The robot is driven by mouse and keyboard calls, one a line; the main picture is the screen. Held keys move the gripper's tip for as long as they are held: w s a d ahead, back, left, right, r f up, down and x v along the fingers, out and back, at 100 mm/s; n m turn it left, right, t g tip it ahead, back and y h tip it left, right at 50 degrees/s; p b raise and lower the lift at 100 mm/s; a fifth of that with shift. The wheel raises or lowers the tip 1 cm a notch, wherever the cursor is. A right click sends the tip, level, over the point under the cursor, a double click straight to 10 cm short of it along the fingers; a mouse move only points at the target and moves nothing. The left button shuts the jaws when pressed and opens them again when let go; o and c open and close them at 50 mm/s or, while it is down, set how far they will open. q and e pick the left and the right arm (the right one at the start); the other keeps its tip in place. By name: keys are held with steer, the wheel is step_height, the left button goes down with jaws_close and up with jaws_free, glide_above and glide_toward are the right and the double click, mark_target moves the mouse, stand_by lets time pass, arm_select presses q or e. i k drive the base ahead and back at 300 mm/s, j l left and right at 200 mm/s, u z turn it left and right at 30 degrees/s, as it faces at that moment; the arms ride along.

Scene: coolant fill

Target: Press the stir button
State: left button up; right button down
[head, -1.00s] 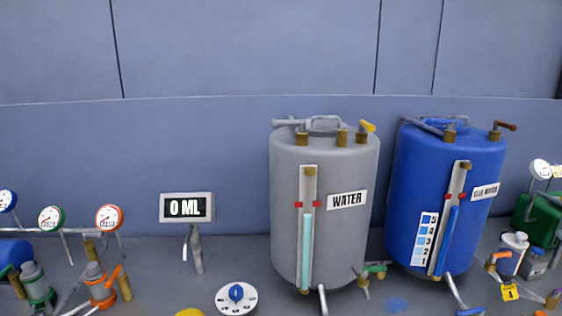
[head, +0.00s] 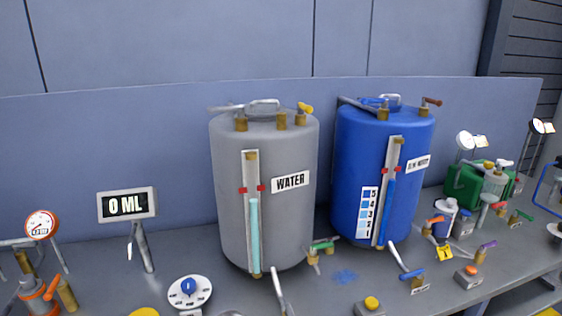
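No button in the head view carries a label that I can read as stir. A yellow button on a small grey box (head: 371,303) sits at the bottom edge, in front of the blue tank. An orange button on a grey box (head: 471,271) is further right on the bench. A yellow rounded thing (head: 144,311) is cut off by the bottom edge at left; I cannot tell whether it is a button. Neither of my grippers is in view.
A grey WATER tank (head: 225,190) and a blue tank (head: 350,160) stand on the grey bench. A 0 ML display (head: 127,205) and a blue-knobbed dial (head: 190,292) are left. Valves, gauges and a green container (head: 463,185) crowd the right.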

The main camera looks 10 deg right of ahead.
mark_target(471, 269)
steer(key=z, duration=1.2)
